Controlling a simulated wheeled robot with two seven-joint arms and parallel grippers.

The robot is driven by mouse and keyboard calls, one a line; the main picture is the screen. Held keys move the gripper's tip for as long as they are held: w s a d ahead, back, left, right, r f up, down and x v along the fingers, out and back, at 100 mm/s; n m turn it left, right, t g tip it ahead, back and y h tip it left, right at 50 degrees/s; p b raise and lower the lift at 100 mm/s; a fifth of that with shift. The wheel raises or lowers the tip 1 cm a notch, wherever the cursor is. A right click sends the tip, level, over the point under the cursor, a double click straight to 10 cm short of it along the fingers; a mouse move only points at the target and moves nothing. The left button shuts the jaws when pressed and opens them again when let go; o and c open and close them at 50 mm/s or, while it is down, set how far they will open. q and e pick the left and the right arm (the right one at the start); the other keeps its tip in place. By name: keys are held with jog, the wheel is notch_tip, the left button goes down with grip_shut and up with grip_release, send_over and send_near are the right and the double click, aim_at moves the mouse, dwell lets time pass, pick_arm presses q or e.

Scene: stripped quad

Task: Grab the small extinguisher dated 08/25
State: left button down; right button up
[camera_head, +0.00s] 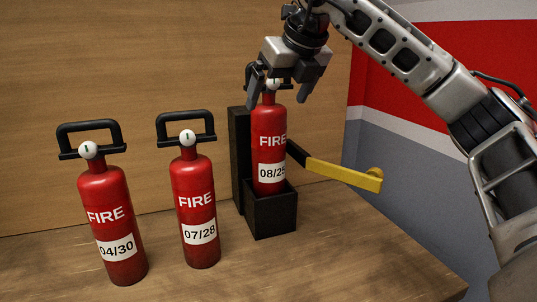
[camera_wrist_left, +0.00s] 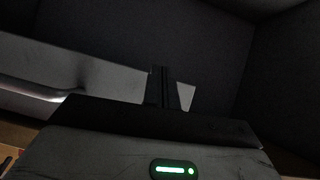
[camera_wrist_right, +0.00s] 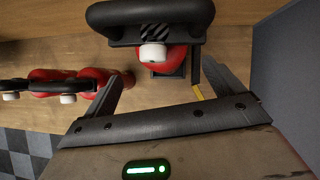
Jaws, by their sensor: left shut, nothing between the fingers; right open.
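The small red extinguisher labelled 08/25 (camera_head: 270,150) stands upright in a black holder (camera_head: 272,216) on the wooden surface. My right gripper (camera_head: 279,100) is open above it, with its fingers at either side of the extinguisher's top and partly hiding its black handle. In the right wrist view the handle (camera_wrist_right: 150,12) and white gauge (camera_wrist_right: 152,53) show just beyond the fingers, not clamped. My left gripper (camera_wrist_left: 165,90) is shut and empty, seen only in the left wrist view against dark surfaces.
Two similar red extinguishers, labelled 04/30 (camera_head: 110,222) and 07/28 (camera_head: 193,212), stand upright to the left. A yellow lever (camera_head: 343,174) on a black arm sticks out right from the holder. A wooden panel (camera_head: 150,60) rises behind. The front right surface is clear.

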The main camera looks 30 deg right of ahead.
aim_at(274, 107)
jog(key=shift+d+p+x, duration=0.15)
jog(key=shift+p+x, duration=0.1)
jog(key=shift+x, duration=1.4)
jog(key=shift+d+p+x, duration=0.2)
jog(key=shift+p+x, duration=0.05)
jog(key=shift+x, duration=1.4)
jog(key=shift+w+r, duration=0.1)
jog(key=c, duration=2)
jog(key=shift+w+r, duration=0.1)
jog(key=shift+r, duration=0.2)
grip_shut()
